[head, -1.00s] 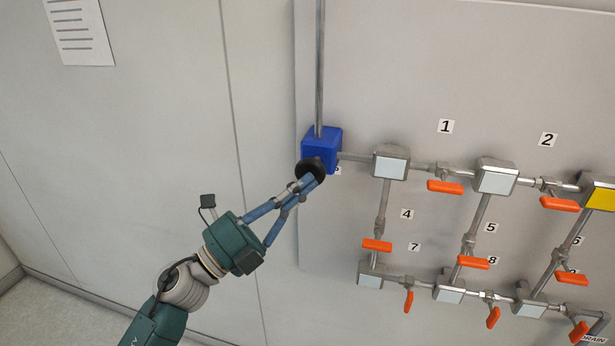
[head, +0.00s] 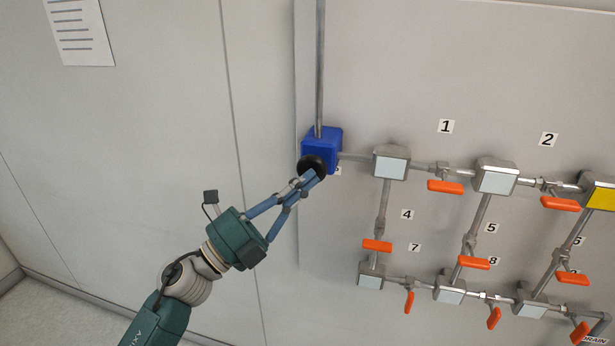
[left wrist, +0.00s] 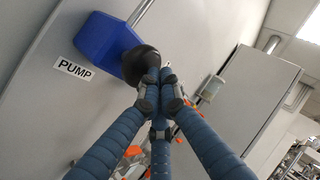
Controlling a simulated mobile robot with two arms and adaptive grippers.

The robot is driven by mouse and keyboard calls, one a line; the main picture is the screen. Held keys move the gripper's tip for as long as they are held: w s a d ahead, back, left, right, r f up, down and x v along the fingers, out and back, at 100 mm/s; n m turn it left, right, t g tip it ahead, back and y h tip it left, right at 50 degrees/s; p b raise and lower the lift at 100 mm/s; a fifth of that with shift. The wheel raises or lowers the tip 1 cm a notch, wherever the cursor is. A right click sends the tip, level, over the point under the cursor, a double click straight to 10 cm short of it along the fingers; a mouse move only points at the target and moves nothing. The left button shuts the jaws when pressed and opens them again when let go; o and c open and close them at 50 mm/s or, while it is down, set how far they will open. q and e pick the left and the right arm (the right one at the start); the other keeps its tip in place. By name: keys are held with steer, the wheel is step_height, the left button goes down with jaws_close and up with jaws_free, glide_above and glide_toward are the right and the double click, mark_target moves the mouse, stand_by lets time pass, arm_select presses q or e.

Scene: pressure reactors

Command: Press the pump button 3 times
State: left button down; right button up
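The pump is a blue box (head: 321,147) on the wall panel at the foot of a vertical pipe. Its round black button (head: 311,166) faces out from the front. My left gripper (head: 312,177) is shut and empty, with its fingertips together at the lower right part of the button. My right gripper is out of view.
Right of the pump, grey pipes join several boxes, such as one grey junction box (head: 391,163) and one with a yellow face (head: 600,198). Orange valve handles (head: 445,187) stick out there. The wall left of the pump is clear except for a paper sheet (head: 77,30).

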arm_select(q)
steer(key=shift+w+d, duration=0.15)
steer(key=shift+w, duration=0.45)
stand_by(0.4)
steer(key=s, duration=0.2)
steer(key=s+a, duration=0.1)
steer(key=shift+s+a+f+p, duration=0.1)
steer(key=shift+s+p, duration=0.2)
steer(key=shift+s, duration=0.1)
stand_by(0.4)
steer(key=s, duration=0.1)
steer(key=s+a, duration=0.1)
steer(key=s, duration=0.2)
steer(key=shift+s+a+p, duration=0.25)
steer(key=shift+s+p, duration=0.05)
steer(key=shift+s, duration=0.1)
stand_by(0.6)
